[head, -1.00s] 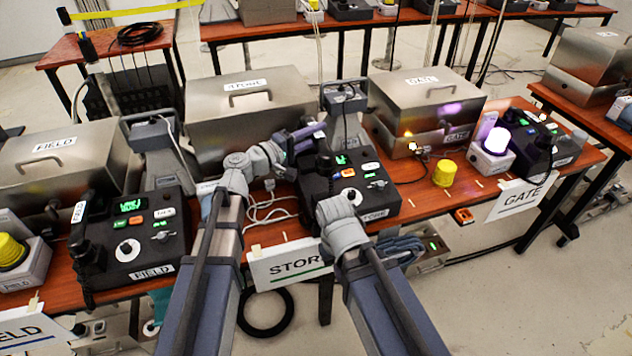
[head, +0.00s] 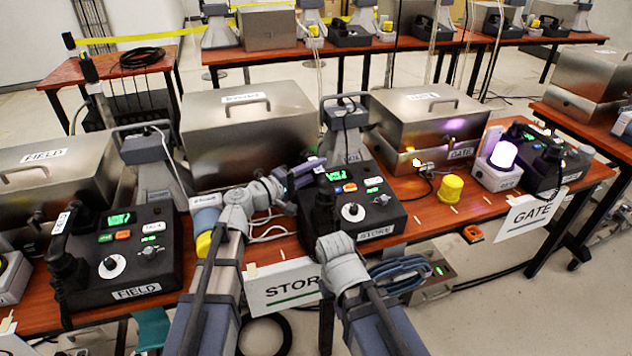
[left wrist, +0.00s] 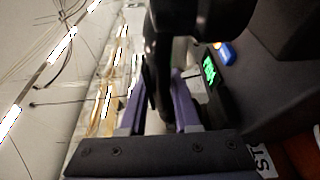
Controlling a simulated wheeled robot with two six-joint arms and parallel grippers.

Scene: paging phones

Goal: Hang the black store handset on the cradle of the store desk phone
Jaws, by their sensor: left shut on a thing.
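The store desk phone (head: 372,217) is a black box with a lit green screen, a white dial and a STORE label, on the middle of the red-brown table. The black store handset (head: 324,208) stands roughly upright at the phone's left side, over the cradle area. My left gripper (head: 306,172), with purple fingers, is shut on its upper part. In the left wrist view the dark handset (left wrist: 158,60) lies between the fingers, beside the phone's green screen. The cradle is hidden, and I cannot tell whether the handset touches it. My right gripper is not visible; only its arm shows.
The field phone (head: 120,255) stands left and the gate phone (head: 545,160) right. Steel cases (head: 245,125) stand behind. Loose white cables lie left of the store phone.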

